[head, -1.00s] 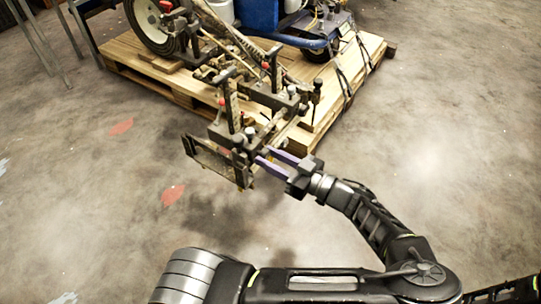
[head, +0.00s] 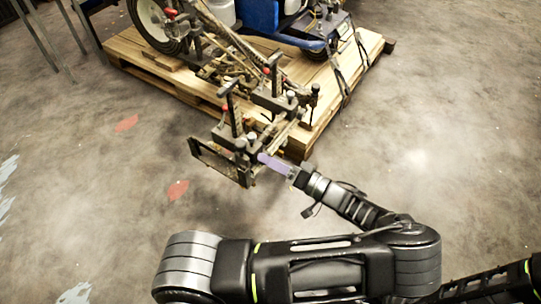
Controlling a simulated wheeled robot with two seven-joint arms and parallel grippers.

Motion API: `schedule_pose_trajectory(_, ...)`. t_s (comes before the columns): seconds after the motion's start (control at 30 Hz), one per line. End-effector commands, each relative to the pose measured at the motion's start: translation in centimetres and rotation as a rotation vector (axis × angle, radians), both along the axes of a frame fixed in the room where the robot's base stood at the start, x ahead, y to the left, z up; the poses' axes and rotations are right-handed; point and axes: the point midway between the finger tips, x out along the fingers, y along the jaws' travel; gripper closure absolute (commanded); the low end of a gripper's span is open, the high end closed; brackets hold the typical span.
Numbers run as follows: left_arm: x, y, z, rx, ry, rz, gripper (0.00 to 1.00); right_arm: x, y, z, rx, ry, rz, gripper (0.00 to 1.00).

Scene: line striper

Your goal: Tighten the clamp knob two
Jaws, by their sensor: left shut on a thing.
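The line striper (head: 290,28) stands on a wooden pallet. Its clamp assembly (head: 222,163), a dark metal frame with upright posts, sticks out past the pallet's front edge. Several dark knobs and red-tipped posts show on it. My left gripper (head: 264,159) has purple fingers and reaches in from the right, with its tips at the right side of the frame. It is shut on a clamp knob there; the fingers and the frame hide most of that knob. The fingers overlap, seen nearly edge-on. My right gripper is not in view.
The wooden pallet (head: 340,92) lies behind the clamp assembly, with straps running down to it. Metal legs (head: 42,38) stand at the far left. The concrete floor around the frame is clear, with red patches (head: 177,190) at the left.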

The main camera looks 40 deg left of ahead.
Motion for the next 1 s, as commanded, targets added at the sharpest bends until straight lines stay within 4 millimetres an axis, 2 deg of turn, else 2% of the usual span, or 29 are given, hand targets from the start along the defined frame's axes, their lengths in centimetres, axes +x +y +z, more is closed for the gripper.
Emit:
schedule_pose_trajectory(0.03, 0.0, 0.0, 0.3, -0.003, 0.043, 0.000, 1.00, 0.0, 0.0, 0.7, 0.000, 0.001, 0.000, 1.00)
schedule_pose_trajectory(0.3, 0.0, 0.0, 0.2, -0.010, 0.300, 0.000, 1.00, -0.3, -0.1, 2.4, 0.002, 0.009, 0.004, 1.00)
schedule_pose_trajectory(1.0, 0.0, 0.0, 0.2, -0.024, 0.964, 0.000, 1.00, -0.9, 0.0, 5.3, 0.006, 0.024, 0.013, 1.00)
